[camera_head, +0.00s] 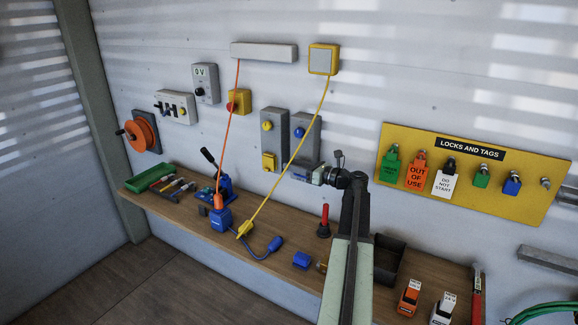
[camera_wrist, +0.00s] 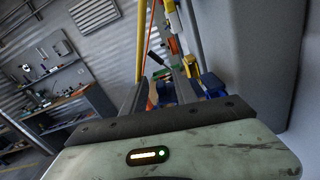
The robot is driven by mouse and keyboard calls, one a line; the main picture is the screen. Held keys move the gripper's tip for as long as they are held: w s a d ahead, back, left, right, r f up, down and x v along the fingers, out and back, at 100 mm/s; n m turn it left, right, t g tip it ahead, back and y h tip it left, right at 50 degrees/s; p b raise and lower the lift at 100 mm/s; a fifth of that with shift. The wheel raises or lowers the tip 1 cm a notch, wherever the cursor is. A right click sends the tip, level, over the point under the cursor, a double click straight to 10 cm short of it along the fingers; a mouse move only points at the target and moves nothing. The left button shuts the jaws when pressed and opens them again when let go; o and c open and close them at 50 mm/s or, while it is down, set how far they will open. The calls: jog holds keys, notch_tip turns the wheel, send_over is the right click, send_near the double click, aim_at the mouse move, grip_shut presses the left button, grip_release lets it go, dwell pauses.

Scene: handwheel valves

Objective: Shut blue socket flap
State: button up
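The blue socket is a grey wall box (camera_head: 304,130) with a blue knob, to the right of a similar grey box with a yellow knob and yellow flap (camera_head: 268,161). My gripper (camera_head: 314,176) is at the lower part of the blue socket and hides most of its flap, so the flap's angle is unclear. In the wrist view, my gripper's dark fingers (camera_wrist: 163,88) stand apart, with no held thing visible between them. A blue part (camera_wrist: 212,82), likely the flap, shows just right of the right finger, below a yellow part (camera_wrist: 193,55). I cannot tell whether they touch.
An orange cable (camera_head: 229,130) and a yellow cable (camera_head: 290,160) hang from above; the yellow one crosses in front of the sockets. The wooden bench (camera_head: 180,208) below holds a blue connector (camera_head: 220,219), a red-handled tool (camera_head: 324,218) and a dark tray (camera_head: 389,262).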

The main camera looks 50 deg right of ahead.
jog(key=shift+x, duration=0.75)
grip_shut()
